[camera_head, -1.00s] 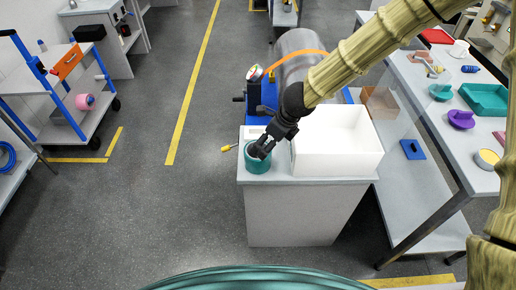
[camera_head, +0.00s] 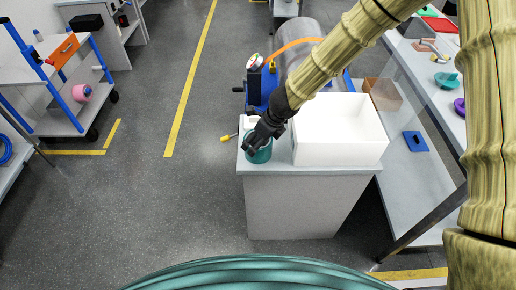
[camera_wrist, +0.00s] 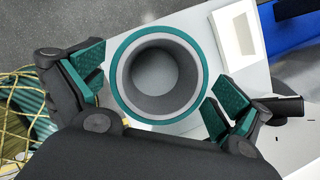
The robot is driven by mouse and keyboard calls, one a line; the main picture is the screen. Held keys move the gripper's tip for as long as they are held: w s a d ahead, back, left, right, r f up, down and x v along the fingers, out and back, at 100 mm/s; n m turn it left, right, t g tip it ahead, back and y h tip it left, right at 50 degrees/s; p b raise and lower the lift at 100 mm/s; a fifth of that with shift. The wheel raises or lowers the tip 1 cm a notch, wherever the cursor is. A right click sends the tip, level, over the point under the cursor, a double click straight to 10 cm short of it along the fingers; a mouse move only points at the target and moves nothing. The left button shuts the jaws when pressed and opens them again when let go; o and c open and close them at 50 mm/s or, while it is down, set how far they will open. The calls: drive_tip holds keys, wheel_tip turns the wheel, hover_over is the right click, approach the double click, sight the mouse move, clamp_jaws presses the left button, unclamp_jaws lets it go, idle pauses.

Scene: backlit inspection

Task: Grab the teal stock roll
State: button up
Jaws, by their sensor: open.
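The teal stock roll (camera_head: 259,156) stands upright near the left front corner of the small grey-topped stand. In the wrist view the roll (camera_wrist: 123,97) shows from above as a teal ring with a grey inner ring and a hollow centre. My gripper (camera_head: 257,146) is over the roll in the head view and hides part of it. In the wrist view my gripper (camera_wrist: 158,95) is open, with one teal-padded finger on the left of the roll and one on the right. Gaps show between the pads and the roll, and nothing is held.
A white open bin (camera_head: 337,157) stands right of the roll on the same stand (camera_head: 300,172). A yellow-handled tool (camera_head: 228,138) is at the stand's left edge. Blue machinery (camera_head: 262,92) is behind. A long bench (camera_head: 425,90) is at right; open floor lies left.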

drive_tip(key=shift+w+a+f, duration=0.15)
drive_tip(key=shift+a+f, duration=0.05)
drive_tip(key=shift+f, duration=0.4)
drive_tip(key=c, duration=1)
